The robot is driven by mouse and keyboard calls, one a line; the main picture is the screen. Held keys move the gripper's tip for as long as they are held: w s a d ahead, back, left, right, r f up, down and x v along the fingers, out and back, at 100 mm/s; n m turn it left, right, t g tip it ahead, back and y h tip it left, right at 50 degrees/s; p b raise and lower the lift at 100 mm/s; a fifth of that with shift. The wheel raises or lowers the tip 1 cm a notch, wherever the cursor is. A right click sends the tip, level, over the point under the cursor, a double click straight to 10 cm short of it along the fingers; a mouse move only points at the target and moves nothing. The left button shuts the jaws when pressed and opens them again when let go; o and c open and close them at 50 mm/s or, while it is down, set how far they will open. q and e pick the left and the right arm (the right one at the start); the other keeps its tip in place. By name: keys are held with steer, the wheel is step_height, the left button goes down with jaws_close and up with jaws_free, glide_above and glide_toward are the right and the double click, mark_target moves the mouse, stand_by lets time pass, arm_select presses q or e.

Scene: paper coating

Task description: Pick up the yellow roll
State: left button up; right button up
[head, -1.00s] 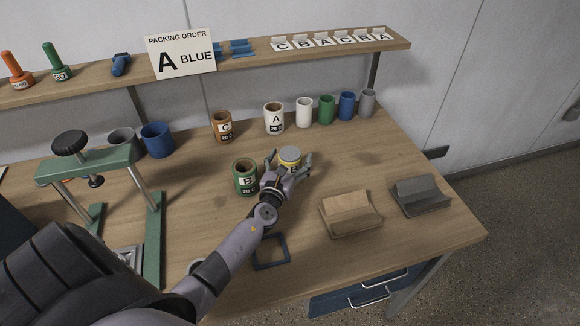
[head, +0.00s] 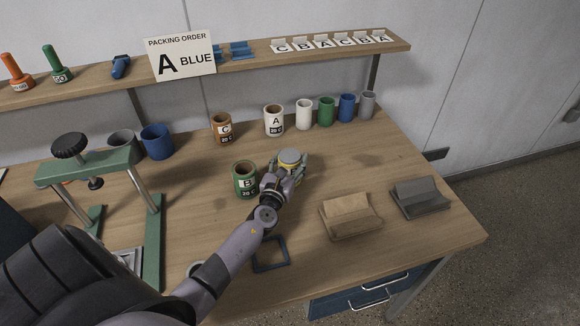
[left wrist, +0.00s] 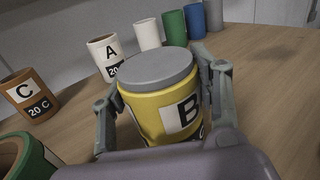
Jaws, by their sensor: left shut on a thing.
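The yellow roll (left wrist: 148,112) has a grey top and a black-and-white label with the letter B. In the left wrist view it stands between the two fingers of my left gripper (left wrist: 165,100), which is shut on it. In the head view the yellow roll (head: 289,160) shows only its grey top and a thin yellow band; my left gripper (head: 287,172) hides the rest. I cannot tell whether its base touches the table. My right gripper is not in view.
A green roll (head: 245,180) stands close on the left. A brown roll (head: 222,128), a white roll (head: 273,120) and several coloured cylinders stand behind. A tan holder (head: 350,213) and a grey holder (head: 420,196) lie to the right. A green press (head: 100,162) stands left.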

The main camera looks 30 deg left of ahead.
arm_select(q)
steer(key=shift+r, duration=0.1)
step_height(320, 180, up, 20)
steer(key=p, duration=1.2)
steer(key=shift+f, duration=0.2)
